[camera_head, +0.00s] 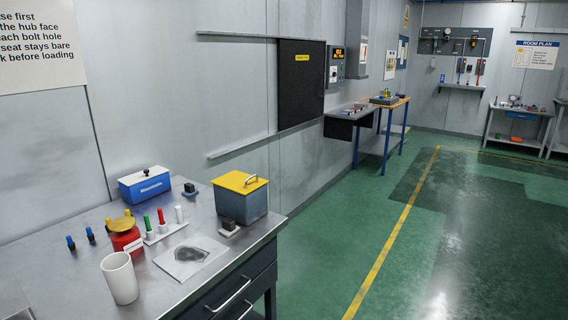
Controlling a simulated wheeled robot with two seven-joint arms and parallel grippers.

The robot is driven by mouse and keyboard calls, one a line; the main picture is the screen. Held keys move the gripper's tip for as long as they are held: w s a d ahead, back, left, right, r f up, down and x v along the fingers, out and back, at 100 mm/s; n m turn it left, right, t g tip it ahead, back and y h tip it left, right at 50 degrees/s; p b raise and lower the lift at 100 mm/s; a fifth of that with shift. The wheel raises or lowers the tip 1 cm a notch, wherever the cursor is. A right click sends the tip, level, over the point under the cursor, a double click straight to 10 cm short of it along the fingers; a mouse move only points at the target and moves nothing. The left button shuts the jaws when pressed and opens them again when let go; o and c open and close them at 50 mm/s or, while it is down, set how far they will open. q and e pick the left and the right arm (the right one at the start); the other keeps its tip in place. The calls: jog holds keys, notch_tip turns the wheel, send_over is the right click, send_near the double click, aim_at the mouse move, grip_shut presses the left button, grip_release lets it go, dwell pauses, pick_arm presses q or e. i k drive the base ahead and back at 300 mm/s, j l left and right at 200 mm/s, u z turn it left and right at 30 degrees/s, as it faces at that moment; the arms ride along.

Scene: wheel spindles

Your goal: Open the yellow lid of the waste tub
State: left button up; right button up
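The waste tub (246,203) is a grey-blue box near the right end of the metal bench on the left. Its yellow lid (236,181) lies flat on top and looks closed. A metal handle (250,180) stands at the lid's right side. Neither of my grippers shows in the head view.
A stained sheet (190,256) lies in front. Green floor is clear to the right.

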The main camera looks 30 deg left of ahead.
aim_at(243, 183)
jog(key=i+l+u, duration=0.1)
jog(key=i+u, duration=0.3)
jog(key=i, duration=0.15)
jog(key=i+l+u, duration=0.25)
jog(key=i+u, duration=0.15)
jog(key=i+l+u, duration=0.35)
jog(key=i+l, duration=0.1)
jog(key=i, duration=0.1)
